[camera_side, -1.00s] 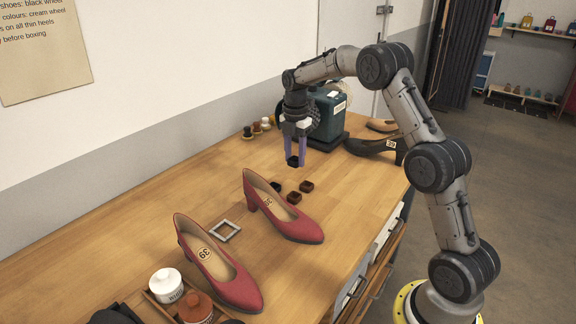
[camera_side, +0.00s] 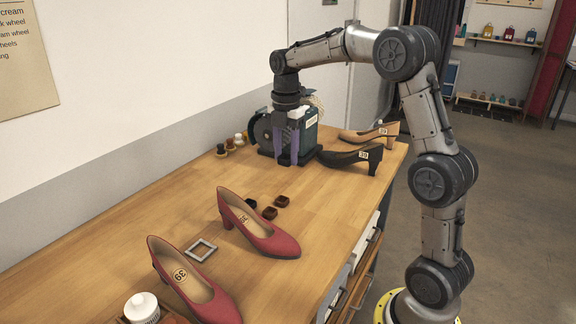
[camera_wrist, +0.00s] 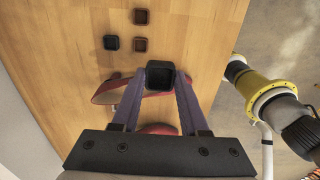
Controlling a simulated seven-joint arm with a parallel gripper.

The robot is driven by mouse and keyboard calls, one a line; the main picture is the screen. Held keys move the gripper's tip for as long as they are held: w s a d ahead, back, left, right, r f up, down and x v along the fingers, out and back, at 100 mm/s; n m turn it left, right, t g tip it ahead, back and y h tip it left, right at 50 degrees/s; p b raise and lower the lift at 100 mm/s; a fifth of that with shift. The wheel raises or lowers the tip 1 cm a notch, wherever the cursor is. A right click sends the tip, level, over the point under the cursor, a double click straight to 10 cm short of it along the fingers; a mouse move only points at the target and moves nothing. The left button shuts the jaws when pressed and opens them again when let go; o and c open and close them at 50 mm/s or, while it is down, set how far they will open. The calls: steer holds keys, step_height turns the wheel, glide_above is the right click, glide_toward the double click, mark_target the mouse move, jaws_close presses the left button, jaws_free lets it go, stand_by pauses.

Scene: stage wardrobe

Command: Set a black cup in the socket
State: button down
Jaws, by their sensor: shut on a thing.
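My gripper (camera_wrist: 160,82) is shut on a black cup (camera_wrist: 160,74), a small square open cup held between its purple fingertips. In the side view my gripper (camera_side: 289,160) is above the table in front of the dark machine, and the cup is hard to make out there. A grey square frame (camera_side: 192,255), seemingly the socket, lies empty on the table between the two red shoes. Another black cup (camera_side: 250,204) sits on the table beside two brown cups (camera_side: 282,201) (camera_side: 269,213). These three also show in the wrist view, apart from my gripper.
Red heeled shoes (camera_side: 262,238) (camera_side: 190,285) stand either side of the grey frame. A dark green machine (camera_side: 307,132) is behind my gripper. Black and tan shoes (camera_side: 345,158) (camera_side: 366,136) stand to its right. A white jar (camera_side: 141,307) is at the near edge. Wood between the cups and the machine is clear.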

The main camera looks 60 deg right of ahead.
steer(key=w+a, duration=0.8)
steer(key=a, duration=0.2)
glide_above(201, 251)
step_height(201, 251, down, 11)
steer(key=shift+f, duration=3.1)
steer(key=shift+f, duration=0.45)
steer(key=shift+c, duration=1.7)
jaws_free()
step_height(201, 251, up, 7)
